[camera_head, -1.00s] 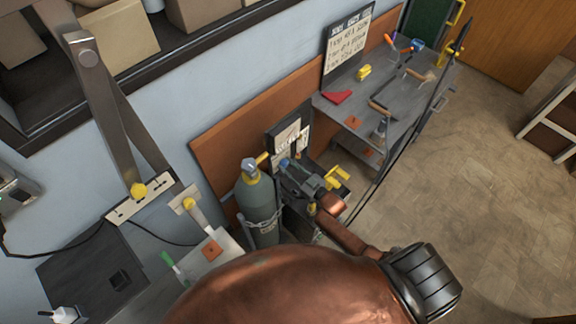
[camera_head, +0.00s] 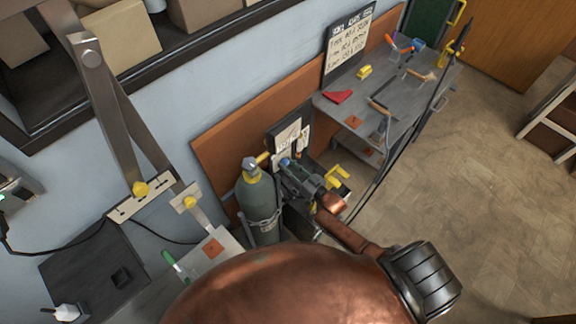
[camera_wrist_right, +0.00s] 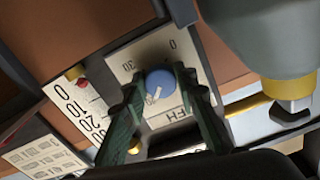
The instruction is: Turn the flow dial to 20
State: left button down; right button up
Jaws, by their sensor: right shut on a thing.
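The flow dial is a round blue knob (camera_wrist_right: 160,83) on a pale panel (camera_wrist_right: 134,52) marked 0, 30 and what looks like CFH. A white mark shows on its face, toward the lower left of the picture. My right gripper (camera_wrist_right: 158,92) is shut on the knob, with one dark green finger on each side. In the head view my right gripper (camera_head: 302,180) is at the panel beside the grey gas cylinder (camera_head: 258,205), and the knob is small there. My left gripper is not in view.
The cylinder (camera_wrist_right: 262,35) stands close to the right of my gripper in the wrist view. A white scale strip (camera_wrist_right: 76,103) with printed numbers lies left of the dial.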

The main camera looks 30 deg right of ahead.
jog(key=o, duration=1.1)
jog(key=shift+o, duration=0.2)
jog(key=v, duration=1.2)
jog(key=s+d+f+g+h, duration=0.1)
jog(key=s+d+f+g, duration=0.15)
jog(key=f, duration=0.45)
jog(key=s+d+f+g+h, duration=0.1)
jog(key=s+f+h, duration=0.15)
jog(key=f, duration=0.55)
jog(key=s+f+g+h, duration=0.2)
jog(key=s+f+g, duration=0.6)
jog(key=s+f, duration=1.5)
jog(key=s, duration=0.3)
jog(key=shift+d+f+m, duration=0.15)
jog(key=shift+d+m, duration=0.05)
jog(key=shift+m, duration=0.1)
jog(key=s+a+f+g, duration=0.1)
jog(key=s, duration=0.4)
jog(key=s+a+f+g, duration=0.1)
jog(key=s+f+g, duration=0.1)
jog(key=s, duration=0.3)
jog(key=s+a+f+g, duration=0.1)
jog(key=s, duration=0.4)
jog(key=shift+s+a+f+g+h, duration=0.1)
jog(key=shift+s+f+g+h, duration=0.15)
jog(key=shift+s+f+g, duration=0.15)
jog(key=shift+c, duration=0.2)
